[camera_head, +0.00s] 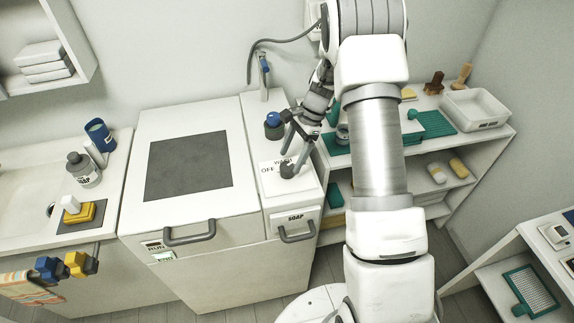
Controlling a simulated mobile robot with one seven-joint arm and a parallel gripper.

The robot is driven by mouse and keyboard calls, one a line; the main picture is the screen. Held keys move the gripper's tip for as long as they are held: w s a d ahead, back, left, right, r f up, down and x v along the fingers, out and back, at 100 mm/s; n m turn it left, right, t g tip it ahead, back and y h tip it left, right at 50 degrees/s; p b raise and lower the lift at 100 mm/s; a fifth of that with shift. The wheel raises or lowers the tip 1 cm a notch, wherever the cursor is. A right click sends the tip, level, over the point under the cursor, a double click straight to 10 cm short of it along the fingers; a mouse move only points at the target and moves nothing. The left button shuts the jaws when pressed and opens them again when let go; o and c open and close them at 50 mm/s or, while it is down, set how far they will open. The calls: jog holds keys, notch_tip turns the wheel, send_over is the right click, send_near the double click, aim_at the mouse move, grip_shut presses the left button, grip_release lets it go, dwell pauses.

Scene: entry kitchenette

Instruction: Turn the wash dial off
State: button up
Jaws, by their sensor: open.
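The wash dial (287,171) is a small dark knob on a white plate marked "WASH" and "OFF", on top of the narrow white unit right of the washer lid. My gripper (291,158) reaches down from the upper right with its dark fingers just above and around the dial. Its jaws look open. The fingers hide part of the dial and of the lettering, so I cannot tell which way the dial points or whether the fingers touch it.
The washer top (190,166) has a dark square panel. A sink counter with a soap bottle (82,169) is left; shelves with a white bin (474,109) are right.

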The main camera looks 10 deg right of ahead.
aim_at(287, 166)
jog(key=shift+x, duration=2.1)
grip_shut()
